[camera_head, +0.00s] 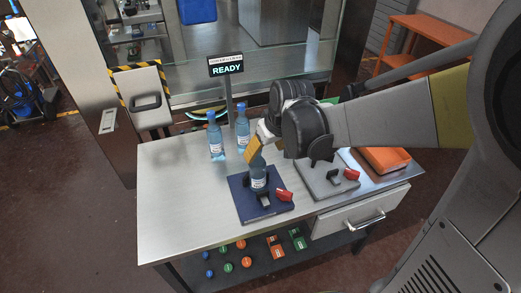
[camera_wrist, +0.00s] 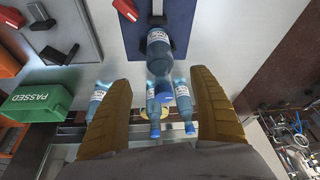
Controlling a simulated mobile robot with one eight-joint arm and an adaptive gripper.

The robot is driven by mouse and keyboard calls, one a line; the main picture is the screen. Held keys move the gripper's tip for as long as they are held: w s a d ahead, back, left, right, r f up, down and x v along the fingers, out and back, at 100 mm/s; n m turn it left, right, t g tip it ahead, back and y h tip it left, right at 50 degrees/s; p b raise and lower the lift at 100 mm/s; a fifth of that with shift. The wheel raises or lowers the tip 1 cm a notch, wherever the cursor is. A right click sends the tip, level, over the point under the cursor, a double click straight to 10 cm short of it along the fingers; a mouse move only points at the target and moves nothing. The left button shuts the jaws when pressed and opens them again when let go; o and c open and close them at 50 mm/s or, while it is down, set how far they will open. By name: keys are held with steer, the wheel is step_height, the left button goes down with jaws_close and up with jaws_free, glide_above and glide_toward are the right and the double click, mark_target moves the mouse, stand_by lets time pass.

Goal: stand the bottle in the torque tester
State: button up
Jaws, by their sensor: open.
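A blue bottle (camera_head: 259,178) with a white label stands upright on a dark blue plate fixture (camera_head: 250,205), behind or at its black clamp block. A similar fixture on a grey plate (camera_head: 318,184) is to its right and empty. I cannot tell from its looks which fixture is the torque tester. A display reading READY (camera_head: 226,69) stands behind them. My gripper (camera_head: 256,150) is open just above the bottle's top. In the wrist view my gripper (camera_wrist: 160,110) has its two brown fingers wide apart, with the bottle (camera_wrist: 159,52) in line between them, apparently untouched.
Two bottles (camera_head: 215,138) (camera_head: 242,128) stand at the table's back; the wrist view shows a third bottle (camera_wrist: 97,101). A green PASSED bin (camera_wrist: 38,101) and an orange tray (camera_head: 384,159) are beside the grey fixture. The table's left part is clear.

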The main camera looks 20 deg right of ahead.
steer(key=s+r+m+t, duration=0.1)
steer(key=s+r, duration=0.3)
steer(key=s, duration=0.4)
steer(key=s+r+m+t, duration=0.1)
steer(key=s+r, duration=0.3)
steer(key=s, duration=0.3)
steer(key=shift+s+a+t+h, duration=0.3)
steer(key=shift+s+a+h, duration=0.05)
steer(key=shift+a+h, duration=0.1)
stand_by(1.0)
